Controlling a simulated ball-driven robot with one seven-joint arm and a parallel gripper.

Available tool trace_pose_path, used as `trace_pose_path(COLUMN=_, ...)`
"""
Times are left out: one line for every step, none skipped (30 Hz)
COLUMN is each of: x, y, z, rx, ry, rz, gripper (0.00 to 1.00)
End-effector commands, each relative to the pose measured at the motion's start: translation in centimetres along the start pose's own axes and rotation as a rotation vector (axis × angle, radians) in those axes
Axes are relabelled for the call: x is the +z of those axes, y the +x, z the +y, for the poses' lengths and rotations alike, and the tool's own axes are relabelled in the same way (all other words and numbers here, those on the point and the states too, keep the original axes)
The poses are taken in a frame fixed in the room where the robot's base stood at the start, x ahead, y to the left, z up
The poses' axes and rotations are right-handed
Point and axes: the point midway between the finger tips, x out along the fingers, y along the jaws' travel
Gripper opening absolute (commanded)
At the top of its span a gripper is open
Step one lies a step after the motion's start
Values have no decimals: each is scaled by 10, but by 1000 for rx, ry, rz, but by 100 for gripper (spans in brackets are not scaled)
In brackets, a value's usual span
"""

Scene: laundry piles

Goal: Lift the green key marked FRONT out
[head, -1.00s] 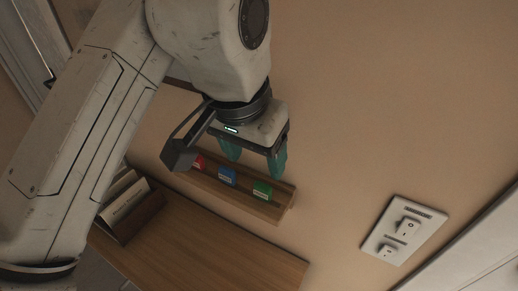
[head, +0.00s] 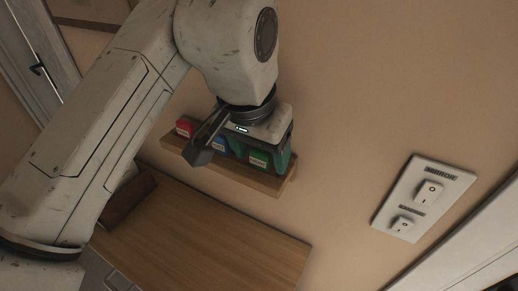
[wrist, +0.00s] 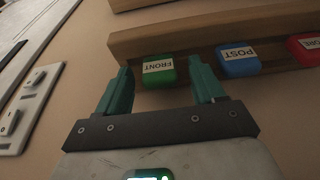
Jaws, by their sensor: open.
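The green key (wrist: 158,72) marked FRONT sits in the wooden rack (wrist: 190,40) on the wall. In the wrist view it shows between the two teal fingers of my gripper (wrist: 160,85), which is open, with a gap on either side of the key. In the head view the green key (head: 259,159) is seen just under my gripper (head: 258,158), beside the right finger.
A blue key (wrist: 237,60) marked POST and a red key (wrist: 306,48) sit in the same rack. A wooden surface (head: 215,235) lies below. A switch plate (head: 424,198) marked MIRROR is on the wall to the right, with bare wall between.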

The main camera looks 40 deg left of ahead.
Motion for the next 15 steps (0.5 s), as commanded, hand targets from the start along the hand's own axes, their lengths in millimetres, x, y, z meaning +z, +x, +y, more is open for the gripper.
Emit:
trace_pose_path(x=0, y=0, z=0, rx=0, ry=0, rz=0, gripper=68)
trace_pose_path(x=0, y=0, z=0, rx=0, ry=0, rz=0, gripper=68)
trace_pose_path(x=0, y=0, z=0, rx=0, ry=0, rz=0, gripper=68)
trace_pose_path(x=0, y=0, z=0, rx=0, ry=0, rz=0, gripper=68)
trace_pose_path(x=0, y=0, z=0, rx=0, ry=0, rz=0, gripper=68)
trace_pose_path(x=0, y=0, z=0, rx=0, ry=0, rz=0, gripper=64)
trace_pose_path(x=0, y=0, z=0, rx=0, ry=0, rz=0, gripper=61)
trace_pose_path(x=0, y=0, z=0, rx=0, ry=0, rz=0, gripper=58)
trace_pose_path(x=0, y=0, z=0, rx=0, ry=0, rz=0, gripper=55)
trace_pose_path(x=0, y=0, z=0, rx=0, ry=0, rz=0, gripper=52)
trace_pose_path(x=0, y=0, z=0, rx=0, ry=0, rz=0, gripper=49)
trace_pose_path(x=0, y=0, z=0, rx=0, ry=0, rz=0, gripper=45)
trace_pose_path(x=0, y=0, z=0, rx=0, ry=0, rz=0, gripper=42)
trace_pose_path(x=0, y=0, z=0, rx=0, ry=0, rz=0, gripper=39)
trace_pose_path(x=0, y=0, z=0, rx=0, ry=0, rz=0, gripper=36)
